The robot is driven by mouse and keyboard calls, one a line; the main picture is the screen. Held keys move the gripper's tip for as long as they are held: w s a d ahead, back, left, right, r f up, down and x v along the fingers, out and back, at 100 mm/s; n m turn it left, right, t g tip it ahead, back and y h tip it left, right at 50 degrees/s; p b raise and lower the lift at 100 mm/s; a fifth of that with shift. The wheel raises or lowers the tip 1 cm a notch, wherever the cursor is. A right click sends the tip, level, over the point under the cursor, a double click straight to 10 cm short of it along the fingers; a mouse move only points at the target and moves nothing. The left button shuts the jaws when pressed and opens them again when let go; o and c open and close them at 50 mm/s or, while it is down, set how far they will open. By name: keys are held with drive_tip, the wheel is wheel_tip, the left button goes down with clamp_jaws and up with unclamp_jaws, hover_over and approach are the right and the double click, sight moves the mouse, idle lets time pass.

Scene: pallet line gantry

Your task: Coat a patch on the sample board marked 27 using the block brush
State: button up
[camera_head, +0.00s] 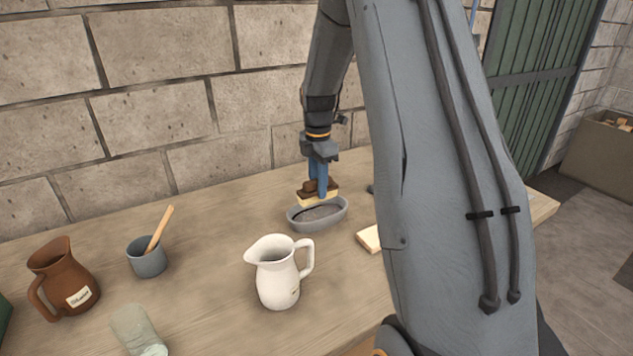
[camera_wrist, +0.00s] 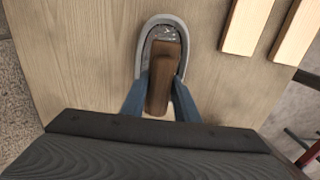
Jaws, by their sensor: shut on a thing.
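My gripper (camera_head: 318,180) is shut on the block brush (camera_head: 306,198), which has a brown wooden top and pale bristles. The brush is just above or at the rim of a grey oval dish (camera_head: 333,222) with dark grey contents; I cannot tell whether the bristles touch them. In the wrist view the brush's brown handle (camera_wrist: 160,85) sits between the blue fingers, with the dish (camera_wrist: 146,30) beyond it. Two pale boards (camera_wrist: 247,22) and (camera_wrist: 297,32) lie to the right in the wrist view. No number is readable on either. One board (camera_head: 369,239) shows partly in the head view beside my arm.
A white jug (camera_head: 278,278) stands in front of the dish. A stone wall (camera_head: 160,90) backs the table. My arm hides the table's right part.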

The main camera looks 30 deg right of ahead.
drive_tip(key=shift+f+b, duration=1.35)
drive_tip(key=shift+f, duration=2.05)
drive_tip(key=shift+r, duration=0.1)
drive_tip(key=shift+r+p, duration=2.5)
drive_tip(key=shift+r, duration=1.15)
drive_tip(key=shift+r+p, duration=1.45)
drive_tip(key=shift+r, duration=0.6)
drive_tip(key=shift+s+f, duration=0.1)
